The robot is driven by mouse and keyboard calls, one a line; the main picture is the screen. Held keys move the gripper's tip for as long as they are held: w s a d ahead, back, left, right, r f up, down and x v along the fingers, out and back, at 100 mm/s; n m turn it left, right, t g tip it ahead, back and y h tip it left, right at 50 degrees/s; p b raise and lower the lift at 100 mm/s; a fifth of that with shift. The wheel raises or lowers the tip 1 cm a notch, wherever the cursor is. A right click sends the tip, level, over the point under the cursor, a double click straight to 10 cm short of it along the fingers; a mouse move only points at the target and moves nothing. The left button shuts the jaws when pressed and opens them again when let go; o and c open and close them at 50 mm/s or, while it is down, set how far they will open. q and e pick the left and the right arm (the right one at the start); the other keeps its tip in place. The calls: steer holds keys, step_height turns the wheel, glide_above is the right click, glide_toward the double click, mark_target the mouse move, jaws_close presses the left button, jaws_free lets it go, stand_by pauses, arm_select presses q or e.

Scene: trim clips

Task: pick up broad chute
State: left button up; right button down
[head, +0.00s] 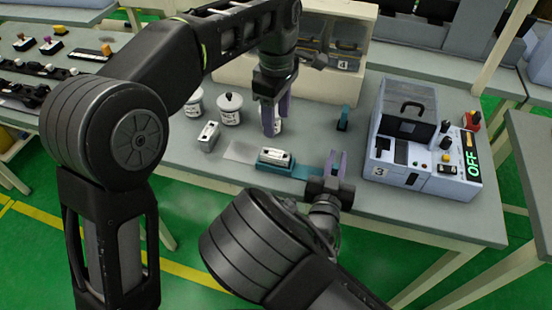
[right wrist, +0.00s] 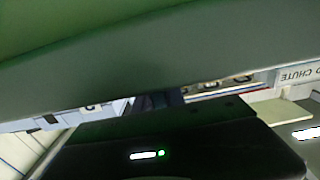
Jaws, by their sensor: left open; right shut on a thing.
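A flat teal piece, taken as the broad chute (head: 300,171), lies low over the front of the grey table in the head view. A small teal block with a white top (head: 275,157) is at its left end. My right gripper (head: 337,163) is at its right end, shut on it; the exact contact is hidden. In the right wrist view a large green surface (right wrist: 130,50) fills the top, and a label ending in "D CHUTE" (right wrist: 299,75) shows at right. My left gripper (head: 274,118) is open, pointing down behind the block, with a small white container (head: 278,126) beside its fingers.
Lidded white pots (head: 230,109) and a grey block (head: 209,136) stand left of my left gripper. A small upright teal piece (head: 343,118) stands behind my right gripper. A pale machine marked 3 (head: 402,150), with an "OFF" display, fills the table's right side.

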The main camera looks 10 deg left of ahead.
arm_select(q)
steer(key=shift+s+n, duration=0.1)
steer(key=shift+n, duration=0.9)
steer(key=shift+f, duration=0.1)
glide_above(276, 154)
steer(key=f, duration=0.6)
steer(key=shift+s, duration=0.25)
steer(key=shift+f, duration=0.3)
steer(key=shift+w+f, duration=0.15)
steer(key=shift+f, duration=1.15)
steer(key=shift+w+f, duration=0.1)
steer(key=shift+f, duration=1.2)
jaws_close()
